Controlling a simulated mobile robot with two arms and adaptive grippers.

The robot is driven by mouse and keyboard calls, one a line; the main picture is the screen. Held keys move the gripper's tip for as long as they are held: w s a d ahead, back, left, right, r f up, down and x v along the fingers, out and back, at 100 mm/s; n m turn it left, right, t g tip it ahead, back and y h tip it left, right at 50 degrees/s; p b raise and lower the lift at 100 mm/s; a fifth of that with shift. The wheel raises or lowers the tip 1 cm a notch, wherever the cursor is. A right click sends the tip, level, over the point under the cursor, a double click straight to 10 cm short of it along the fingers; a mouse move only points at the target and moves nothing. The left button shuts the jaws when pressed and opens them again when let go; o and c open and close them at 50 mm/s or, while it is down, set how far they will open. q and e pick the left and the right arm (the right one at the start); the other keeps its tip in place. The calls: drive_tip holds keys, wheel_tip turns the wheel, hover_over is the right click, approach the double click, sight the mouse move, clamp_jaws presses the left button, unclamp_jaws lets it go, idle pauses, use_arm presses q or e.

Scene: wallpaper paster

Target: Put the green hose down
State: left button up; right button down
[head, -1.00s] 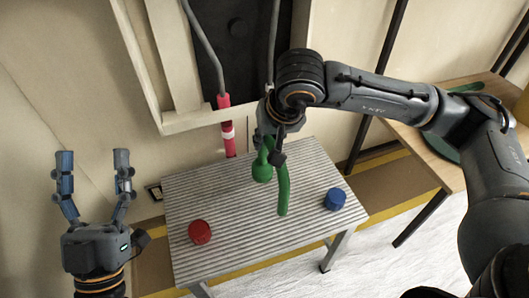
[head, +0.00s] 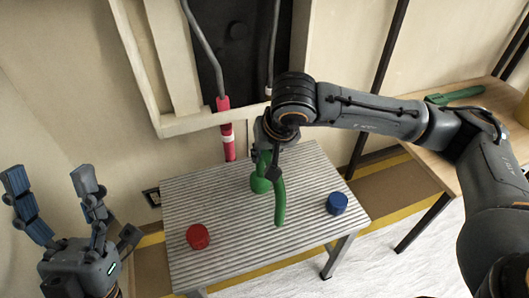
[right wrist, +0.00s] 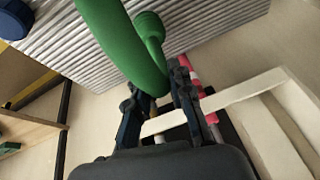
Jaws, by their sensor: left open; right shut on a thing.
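The green hose (head: 279,200) hangs from my right gripper (head: 275,150) over the ribbed grey table (head: 225,235). Its lower end is near the table top; I cannot tell whether it touches. In the right wrist view the hose (right wrist: 120,45) runs up from between the fingers of the right gripper (right wrist: 160,105), which is shut on it. A green round-ended piece (head: 260,184) sits behind the hose, partly hidden by it. My left gripper (head: 50,190) is open and empty, left of the table.
A red cap (head: 198,236) lies at the table's front left and a blue cap (head: 337,203) at its right. A red and white hose end (head: 227,130) hangs behind the table. A wooden side table (head: 430,155) with a green item (head: 455,95) stands at the right.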

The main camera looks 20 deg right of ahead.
drive_tip(key=c, duration=1.2)
unclamp_jaws()
drive_tip(key=shift+r, duration=0.1)
